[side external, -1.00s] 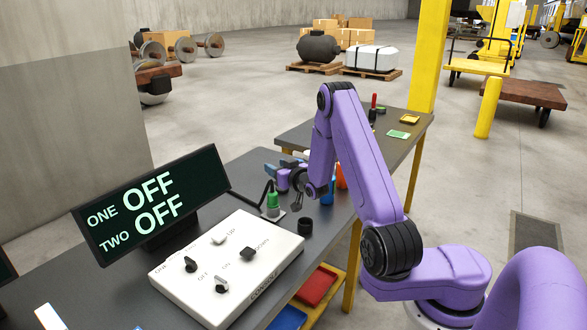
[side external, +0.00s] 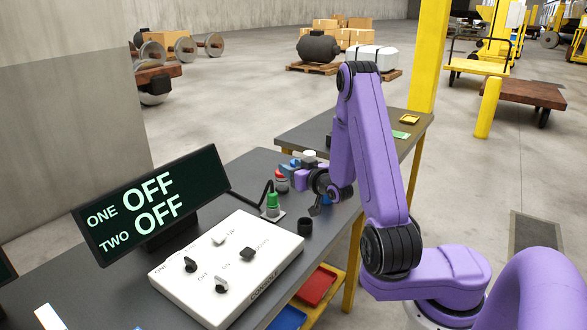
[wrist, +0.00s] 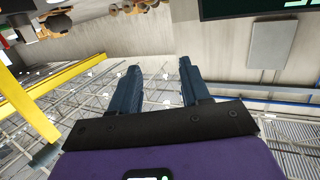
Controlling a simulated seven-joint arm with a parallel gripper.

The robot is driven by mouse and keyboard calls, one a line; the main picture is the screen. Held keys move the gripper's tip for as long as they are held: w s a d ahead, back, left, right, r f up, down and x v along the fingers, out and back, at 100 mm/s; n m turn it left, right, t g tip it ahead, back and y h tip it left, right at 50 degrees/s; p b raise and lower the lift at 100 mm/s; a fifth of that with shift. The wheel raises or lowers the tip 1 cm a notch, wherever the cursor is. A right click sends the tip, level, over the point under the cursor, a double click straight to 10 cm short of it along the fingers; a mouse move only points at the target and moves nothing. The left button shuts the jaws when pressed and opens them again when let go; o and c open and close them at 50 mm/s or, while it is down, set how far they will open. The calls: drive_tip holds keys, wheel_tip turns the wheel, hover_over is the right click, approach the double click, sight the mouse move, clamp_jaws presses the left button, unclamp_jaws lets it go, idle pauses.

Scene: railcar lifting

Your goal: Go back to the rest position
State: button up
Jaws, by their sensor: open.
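My arm is bent over the dark grey bench (side external: 255,165), with its elbow high. My gripper (side external: 287,166) hangs low over the bench, pointing left and away, past the control box. In the wrist view its two blue-grey fingers (wrist: 158,72) stand apart with nothing between them. That view appears upside down, with the ceiling beams filling the lower part. The white control box (side external: 230,265) with several knobs sits on the bench nearer the camera. The display (side external: 150,205) behind it reads ONE OFF and TWO OFF.
A green-topped item (side external: 273,203) and a black cup (side external: 305,226) stand on the bench close to my gripper. A red-topped item (side external: 282,181) is just below it. A yellow post (side external: 428,60) rises behind the bench. Open floor lies right of the bench.

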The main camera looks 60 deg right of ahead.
drive_tip(key=w+a+n+g+y, duration=0.1)
drive_tip(key=w+a+n+y, duration=0.1)
drive_tip(key=w+a+y, duration=0.3)
drive_tip(key=w+a+n+g, duration=0.2)
drive_tip(key=w+a+n, duration=0.1)
drive_tip(key=a, duration=0.4)
drive_tip(key=s+a+n+g+y, duration=0.35)
drive_tip(key=s+a, duration=0.25)
drive_tip(key=a, duration=0.5)
drive_tip(key=s+a+n+g, duration=0.4)
drive_tip(key=s+n+g, duration=0.1)
drive_tip(key=s, duration=1.1)
drive_tip(key=s+d+r+n+g+h, duration=0.1)
drive_tip(key=s+d, duration=0.1)
drive_tip(key=s, duration=0.6)
drive_tip(key=s+d+r+n+g+h, duration=0.1)
drive_tip(key=s+d+r+n+g, duration=0.1)
drive_tip(key=s, duration=0.6)
drive_tip(key=shift+s, duration=0.15)
